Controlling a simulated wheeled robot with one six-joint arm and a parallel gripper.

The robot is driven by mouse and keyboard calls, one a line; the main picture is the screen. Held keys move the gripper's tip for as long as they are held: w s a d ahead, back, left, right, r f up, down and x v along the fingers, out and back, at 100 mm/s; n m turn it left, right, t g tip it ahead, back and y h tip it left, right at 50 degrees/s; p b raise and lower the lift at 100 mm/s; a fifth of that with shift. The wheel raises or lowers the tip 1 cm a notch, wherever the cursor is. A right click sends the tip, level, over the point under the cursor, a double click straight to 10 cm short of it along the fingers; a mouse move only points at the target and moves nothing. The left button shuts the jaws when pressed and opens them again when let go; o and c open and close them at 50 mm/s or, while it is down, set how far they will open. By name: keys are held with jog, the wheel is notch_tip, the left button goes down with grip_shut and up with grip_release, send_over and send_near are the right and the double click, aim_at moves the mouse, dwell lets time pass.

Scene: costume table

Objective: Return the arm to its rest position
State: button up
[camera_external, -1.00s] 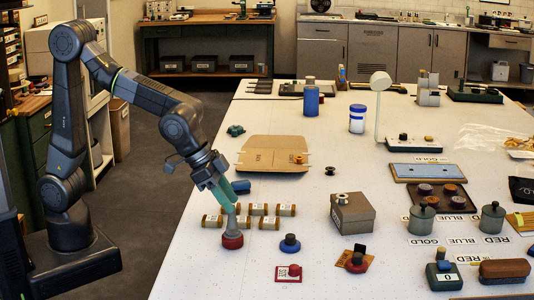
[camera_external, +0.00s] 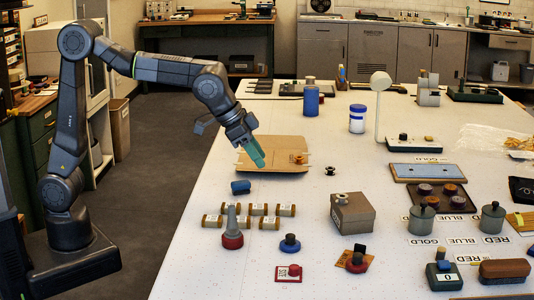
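My gripper (camera_external: 259,161) hangs from my arm in the air over the left part of the white table. Its teal fingers point down and right, in front of the brown cardboard sheet in the picture. Nothing can be seen held between them, but the fingers overlap, so their gap cannot be made out. My arm is raised, with the elbow bent. A grey cone-shaped piece with a red base (camera_external: 232,240) stands upright on the table, apart from my gripper.
A blue block (camera_external: 240,187) and several tan labelled rolls (camera_external: 257,209) lie below my gripper. The cardboard sheet (camera_external: 285,148) lies behind it. A grey-brown box (camera_external: 352,213) stands to the right. The floor (camera_external: 150,190) left of the table is clear.

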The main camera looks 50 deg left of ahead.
jog(key=w+a+f+n+y+p, duration=0.1)
jog(key=w+a+f, duration=0.1)
jog(key=w+a, duration=0.5)
jog(key=w+a+f+n+t+y, duration=0.1)
jog(key=w+a+f, duration=0.2)
jog(key=w+a, duration=0.4)
jog(key=w+a+f+n+y+p, duration=0.1)
jog(key=w+a, duration=0.6)
jog(key=w, duration=1.4)
jog(key=shift+w+f+n+t+p, duration=0.15)
jog(key=shift+f+n+t+p, duration=0.35)
jog(key=shift+f, duration=0.6)
